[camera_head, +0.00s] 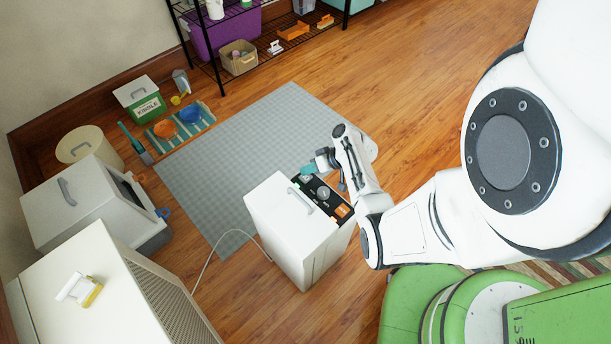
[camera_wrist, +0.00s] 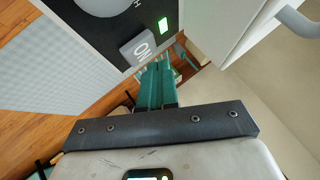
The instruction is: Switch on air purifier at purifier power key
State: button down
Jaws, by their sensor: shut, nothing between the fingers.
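The air purifier (camera_head: 285,222) is a white box with a grey top handle, standing on the wood floor by the grey mat. Its black control panel (camera_head: 329,204) has a round grey knob (camera_head: 322,195). In the wrist view, a grey power key (camera_wrist: 140,47) marked ON sits on the panel, beside a lit green indicator (camera_wrist: 163,27). My gripper (camera_wrist: 157,75) has its teal fingers shut and empty, tips close beside the ON key; I cannot tell if they touch it. In the head view my gripper (camera_head: 309,171) is at the panel's far end, partly hidden by my wrist.
A white cord (camera_head: 212,247) runs left from the purifier. A covered litter box (camera_head: 85,200) and a white cabinet (camera_head: 100,290) stand at the left. Bowls lie on a striped mat (camera_head: 203,113) behind. A wire shelf (camera_head: 270,40) stands at the back. The grey mat (camera_head: 240,135) is clear.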

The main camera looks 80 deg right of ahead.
aim_at(308, 176)
notch_tip(308, 176, up, 5)
jog(key=p, duration=0.4)
dwell(0.9)
